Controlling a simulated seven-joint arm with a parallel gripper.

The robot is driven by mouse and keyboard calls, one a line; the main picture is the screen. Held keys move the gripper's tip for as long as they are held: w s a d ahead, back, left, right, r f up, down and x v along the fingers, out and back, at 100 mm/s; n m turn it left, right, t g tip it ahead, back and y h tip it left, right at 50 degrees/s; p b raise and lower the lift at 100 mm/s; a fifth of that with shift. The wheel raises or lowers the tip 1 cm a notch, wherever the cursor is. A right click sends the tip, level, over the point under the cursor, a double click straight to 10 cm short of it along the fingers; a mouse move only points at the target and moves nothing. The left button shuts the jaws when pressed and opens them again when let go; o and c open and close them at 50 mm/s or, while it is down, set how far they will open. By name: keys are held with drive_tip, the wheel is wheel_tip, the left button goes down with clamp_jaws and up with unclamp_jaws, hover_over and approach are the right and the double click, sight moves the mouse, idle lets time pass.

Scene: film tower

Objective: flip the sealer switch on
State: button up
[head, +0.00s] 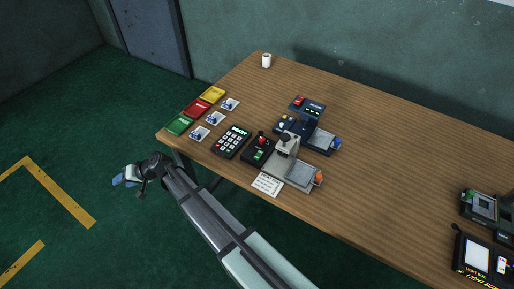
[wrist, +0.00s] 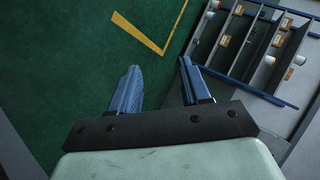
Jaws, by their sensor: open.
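Several devices stand near the left end of the wooden table, and I cannot tell for sure which is the sealer. A dark blue machine (head: 312,115) has a red rocker-like part (head: 299,102) on top. In front of it stands a grey press-like machine (head: 287,152) with a flat plate. Left of that is a black box (head: 258,151) with a red-topped lever (head: 262,136) and a green mark. The switch positions are too small to read. My gripper (head: 124,180) is open and empty, off the table's left side above the green floor. Its blue fingers (wrist: 159,88) are spread apart in the wrist view.
A keypad (head: 232,141), coloured trays (head: 197,108), small cards (head: 215,118) and a paper sheet (head: 267,184) lie nearby. A white cup (head: 266,60) stands at the back, a light box (head: 477,256) at the right. The table's middle is clear. A shelf rack (wrist: 259,45) shows in the wrist view.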

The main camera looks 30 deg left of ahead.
drive_tip(key=s+a+r+g+y, duration=0.15)
drive_tip(key=a+r, duration=0.35)
drive_tip(key=r, duration=0.5)
wheel_tip(320, 180, up, 15)
drive_tip(key=m+t+h, duration=0.8)
drive_tip(key=m+h, duration=0.3)
hover_over(260, 152)
wheel_tip(260, 152, down, 14)
drive_tip(key=shift+r, duration=0.15)
drive_tip(key=shift+c, duration=0.5)
clamp_jaws()
